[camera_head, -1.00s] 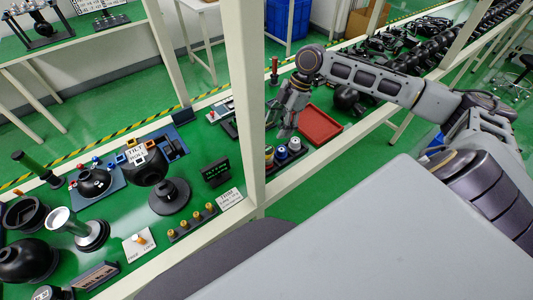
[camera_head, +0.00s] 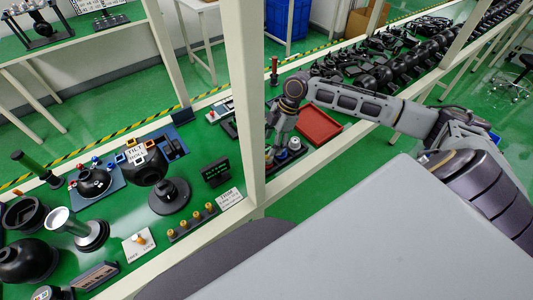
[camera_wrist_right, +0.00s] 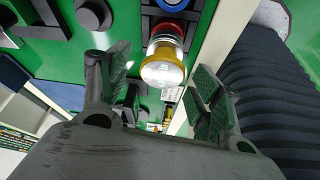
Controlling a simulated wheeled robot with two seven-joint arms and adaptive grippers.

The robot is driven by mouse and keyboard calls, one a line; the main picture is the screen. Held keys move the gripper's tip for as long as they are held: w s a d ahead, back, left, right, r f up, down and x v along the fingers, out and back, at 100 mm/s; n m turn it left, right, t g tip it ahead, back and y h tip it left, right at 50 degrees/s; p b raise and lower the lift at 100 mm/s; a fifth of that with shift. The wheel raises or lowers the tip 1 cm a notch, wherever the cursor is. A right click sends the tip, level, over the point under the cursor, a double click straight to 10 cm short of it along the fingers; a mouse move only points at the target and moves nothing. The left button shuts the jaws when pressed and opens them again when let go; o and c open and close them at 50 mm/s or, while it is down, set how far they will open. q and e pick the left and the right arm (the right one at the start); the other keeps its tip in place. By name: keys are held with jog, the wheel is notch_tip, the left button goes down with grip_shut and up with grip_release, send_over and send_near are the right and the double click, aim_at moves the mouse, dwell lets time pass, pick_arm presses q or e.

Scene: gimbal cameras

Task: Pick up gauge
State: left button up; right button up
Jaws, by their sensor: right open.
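Several small round gauges stand in a row on the green bench. In the right wrist view, a gauge with a yellow ring and a pale top (camera_wrist_right: 163,70) shows between my open fingers (camera_wrist_right: 160,82). Behind it are a red-ringed gauge (camera_wrist_right: 168,32) and a blue-ringed one (camera_wrist_right: 172,4). In the head view, my right gripper (camera_head: 270,153) is over the left end of this row and hides part of it. A pale-topped gauge (camera_head: 294,144) shows to its right. I cannot tell whether the fingers touch the yellow gauge. My left gripper is out of view.
A red tray (camera_head: 319,126) lies right of the gauges. A white frame post (camera_head: 246,100) stands left of the gripper. Further left are black fixtures (camera_head: 169,195), a small dark sign (camera_head: 216,172) and a row of yellow-topped pegs (camera_head: 192,221).

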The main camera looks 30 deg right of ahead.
aim_at(268, 148)
jog(key=shift+f, duration=0.1)
jog(key=shift+a+f, duration=0.15)
jog(key=shift+f, duration=0.05)
jog(key=shift+s+x, duration=0.2)
jog(key=shift+x, duration=2.1)
jog(key=shift+c, duration=0.4)
jog(key=c, duration=1)
jog(key=shift+r, duration=0.1)
